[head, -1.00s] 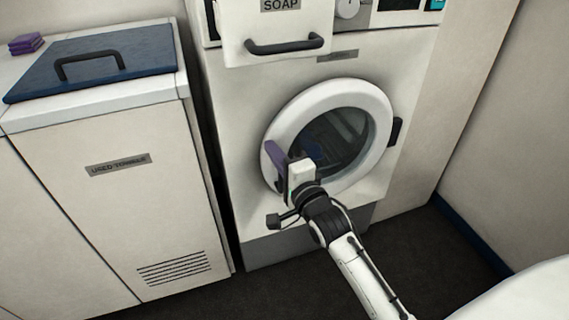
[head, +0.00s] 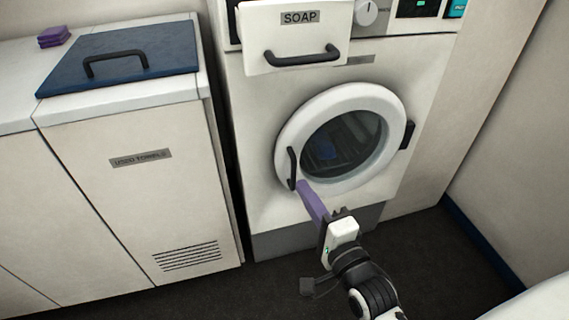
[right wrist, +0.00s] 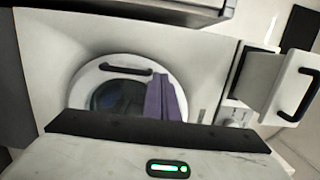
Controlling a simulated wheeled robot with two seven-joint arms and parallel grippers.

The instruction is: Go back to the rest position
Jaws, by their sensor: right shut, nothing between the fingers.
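My right gripper (head: 312,203) is in front of the washing machine, just below and in front of its round door (head: 286,140). Its purple fingers are shut with nothing between them, and they look apart from the black door handle (head: 291,168). In the right wrist view the purple fingers (right wrist: 161,98) stand in front of the right part of the door, and the handle (right wrist: 125,67) shows to their left. The door is shut, with something dark blue behind its glass. My left gripper is not in view.
The soap drawer (head: 290,45) sticks out above the door. To the left stands a white cabinet marked for used towels (head: 140,215) with a blue handled lid (head: 150,50). Purple folded cloths (head: 55,37) lie at the back left. Dark floor (head: 420,250) is clear at the right.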

